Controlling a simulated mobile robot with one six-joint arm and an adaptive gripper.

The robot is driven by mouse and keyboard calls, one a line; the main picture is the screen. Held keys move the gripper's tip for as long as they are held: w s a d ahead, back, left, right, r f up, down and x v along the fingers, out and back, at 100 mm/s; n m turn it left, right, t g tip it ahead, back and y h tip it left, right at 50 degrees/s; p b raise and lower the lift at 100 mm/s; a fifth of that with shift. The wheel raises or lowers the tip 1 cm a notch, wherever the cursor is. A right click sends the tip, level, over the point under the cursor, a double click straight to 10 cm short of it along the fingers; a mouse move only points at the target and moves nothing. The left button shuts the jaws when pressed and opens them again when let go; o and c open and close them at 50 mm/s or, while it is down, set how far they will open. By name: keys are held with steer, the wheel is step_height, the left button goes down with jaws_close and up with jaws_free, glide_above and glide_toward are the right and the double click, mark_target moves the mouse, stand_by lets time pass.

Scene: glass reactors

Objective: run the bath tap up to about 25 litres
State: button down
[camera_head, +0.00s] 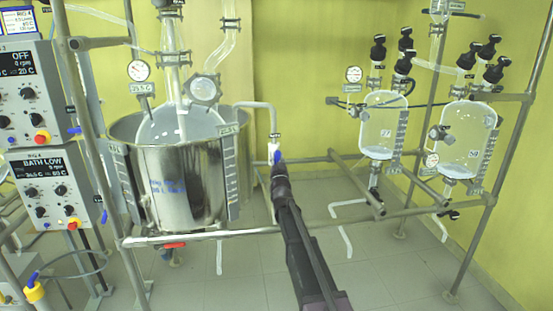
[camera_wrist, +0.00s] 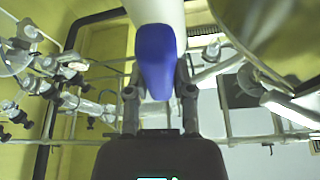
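The bath tap is a white pipe with a nozzle (camera_head: 273,143) at the right side of the steel bath pot (camera_head: 181,190). Its blue handle (camera_head: 277,157) points down and also shows large in the wrist view (camera_wrist: 155,62). My gripper (camera_head: 279,168) reaches up to the handle from below. In the wrist view my gripper's fingers (camera_wrist: 158,85) lie close along both sides of the handle and seem shut on it. A glass reactor (camera_head: 182,122) sits in the pot. The lower control box (camera_head: 53,188) reads BATH LOW. The water level inside the pot is hidden.
An upper control box (camera_head: 35,92) reads OFF. Metal rails (camera_head: 320,218) run across the frame around the pot. Two smaller glass vessels (camera_head: 381,127) (camera_head: 468,140) with black-capped bottles hang at the right. The tiled floor between them is mostly clear.

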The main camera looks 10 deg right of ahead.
steer(key=shift+a, duration=0.1)
steer(key=shift+m+h, duration=0.4)
steer(key=shift+m, duration=0.4)
steer(key=m, duration=0.1)
steer(key=m+h, duration=0.1)
steer(key=m, duration=0.1)
steer(key=m+g+h+p, duration=0.1)
steer(key=shift+d+m, duration=0.3)
steer(key=shift+m, duration=0.1)
steer(key=m+g+h, duration=0.1)
steer(key=m, duration=0.1)
steer(key=m+h+p, duration=0.1)
steer(key=m, duration=0.2)
steer(key=shift+d+g+p, duration=0.15)
steer(key=shift+g+p, duration=0.15)
steer(key=shift+g, duration=0.1)
steer(key=m, duration=0.1)
steer(key=m+g+p, duration=0.1)
steer(key=m, duration=0.1)
steer(key=m+p, duration=0.1)
steer(key=m, duration=0.1)
steer(key=shift+d+f+g+h, duration=0.1)
steer(key=shift+f+g+h, duration=0.15)
steer(key=shift+g+h, duration=0.15)
steer(key=shift+f+m+g+p, duration=0.15)
steer(key=shift+m+g+p, duration=0.2)
steer(key=shift+m, duration=0.45)
steer(key=shift+f+m+g+p, duration=0.15)
steer(key=shift+m+g+p, duration=0.15)
steer(key=shift+m, duration=0.5)
